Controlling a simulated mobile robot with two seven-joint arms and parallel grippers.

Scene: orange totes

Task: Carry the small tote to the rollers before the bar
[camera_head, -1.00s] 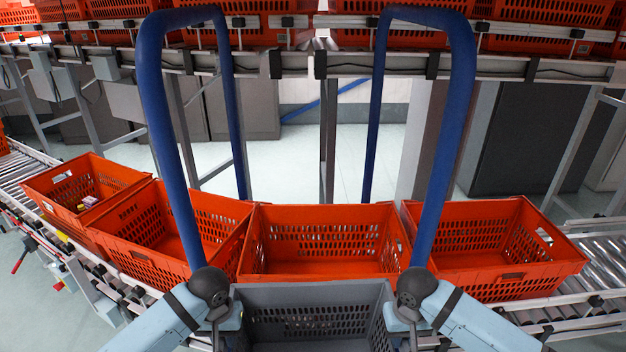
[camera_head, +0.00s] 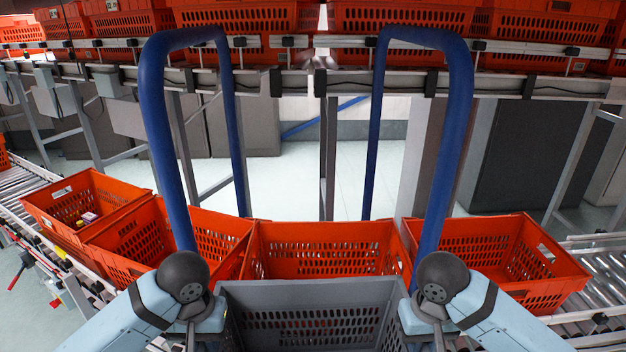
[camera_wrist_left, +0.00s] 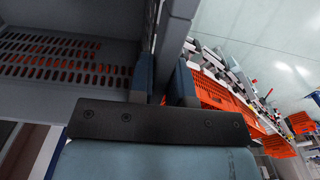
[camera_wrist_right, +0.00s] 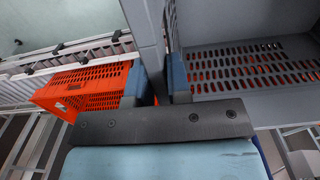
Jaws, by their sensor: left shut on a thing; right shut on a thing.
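The small grey tote (camera_head: 310,296) is at the bottom centre of the head view, its lower part cut off. My left gripper (camera_head: 218,310) is shut on its left side wall, and my right gripper (camera_head: 408,310) is shut on its right side wall. Both wrist views show the tote wall pinched between the fingers, at the left gripper (camera_wrist_left: 163,85) and the right gripper (camera_wrist_right: 157,85). The tote looks level and empty. Bare rollers (camera_head: 605,270) show at the far right and more rollers (camera_head: 20,188) at the far left.
Several orange totes stand in a row on the conveyor; the middle orange tote (camera_head: 325,232) is just behind the grey one. A left blue hoop (camera_head: 160,120) and a right blue hoop (camera_head: 458,120) rise behind my grippers. An upper conveyor (camera_head: 340,84) with orange totes crosses behind.

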